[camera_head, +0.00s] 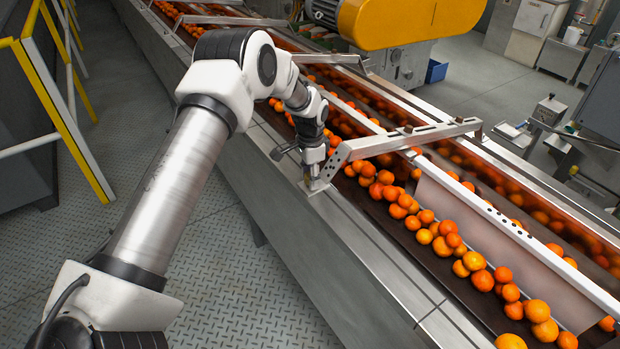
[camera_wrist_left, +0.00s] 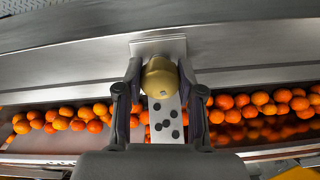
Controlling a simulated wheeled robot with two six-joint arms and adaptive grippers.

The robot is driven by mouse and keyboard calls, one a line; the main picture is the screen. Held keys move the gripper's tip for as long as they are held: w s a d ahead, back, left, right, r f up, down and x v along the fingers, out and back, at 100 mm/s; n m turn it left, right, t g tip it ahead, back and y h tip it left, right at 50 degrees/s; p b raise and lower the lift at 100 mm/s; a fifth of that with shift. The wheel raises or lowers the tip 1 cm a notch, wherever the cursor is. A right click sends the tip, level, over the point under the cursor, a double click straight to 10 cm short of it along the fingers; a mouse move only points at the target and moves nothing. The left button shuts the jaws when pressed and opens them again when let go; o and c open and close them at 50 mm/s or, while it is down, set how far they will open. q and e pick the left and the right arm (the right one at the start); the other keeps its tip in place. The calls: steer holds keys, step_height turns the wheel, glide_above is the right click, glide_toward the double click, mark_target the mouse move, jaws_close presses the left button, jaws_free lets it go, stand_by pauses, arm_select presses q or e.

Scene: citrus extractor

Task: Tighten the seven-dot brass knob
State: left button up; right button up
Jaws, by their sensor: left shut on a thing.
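The brass knob (camera_wrist_left: 160,80) is a rounded, dull gold piece on a metal bracket plate (camera_wrist_left: 160,46) at the conveyor's edge. Several black dots (camera_wrist_left: 166,122) mark the bracket beside it; I cannot be sure of their exact number. My left gripper (camera_wrist_left: 160,72) has a finger on each side of the knob and is shut on it. In the head view my left gripper (camera_head: 314,178) reaches down to the near rail at the end of the dotted bracket (camera_head: 338,160), and its fingers mostly hide the knob. My right gripper is not in view.
Oranges (camera_head: 440,240) fill the conveyor lanes beyond the steel near rail (camera_head: 365,255). A metal crossbar (camera_head: 410,137) spans the belt right of my gripper. A yellow-housed machine (camera_head: 400,22) stands behind. A yellow railing (camera_head: 60,100) is at left, with open floor (camera_head: 225,265) before the conveyor.

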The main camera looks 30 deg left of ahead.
arm_select(q)
steer(key=shift+m, duration=1.6)
steer(key=shift+b, duration=0.3)
steer(key=o, duration=1.2)
steer(key=shift+w+d+f, duration=0.1)
steer(key=shift+c, duration=0.2)
step_height(320, 180, up, 12)
